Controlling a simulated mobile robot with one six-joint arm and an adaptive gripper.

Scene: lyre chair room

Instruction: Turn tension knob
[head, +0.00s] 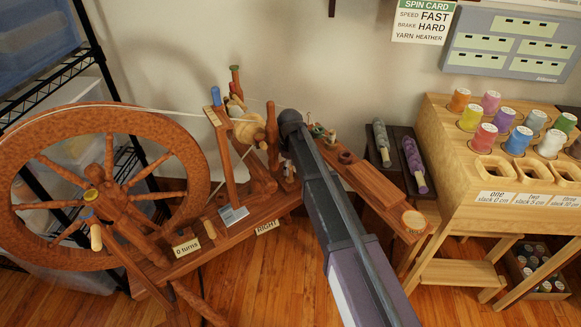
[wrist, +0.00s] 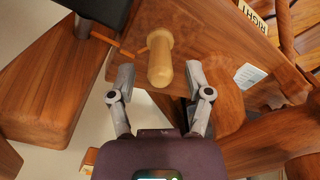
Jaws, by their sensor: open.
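A pale turned wooden knob (wrist: 160,60) with a rounded end sticks out from a brown wooden beam in the wrist view. It looks like the tension knob, though no label on it confirms this. My gripper (wrist: 160,78) is open, with one finger on each side of the knob and a gap on both sides. The spinning wheel (head: 104,187) stands at the left in the head view, with its brown wooden bench running to the right. My arm crosses in front of the bench there and hides my gripper and the knob.
A spin card (head: 424,22) on the wall reads fast, hard, heather. A spool rack (head: 440,150) stands at the right. Dark stands with two yarn-wound spools are beside it.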

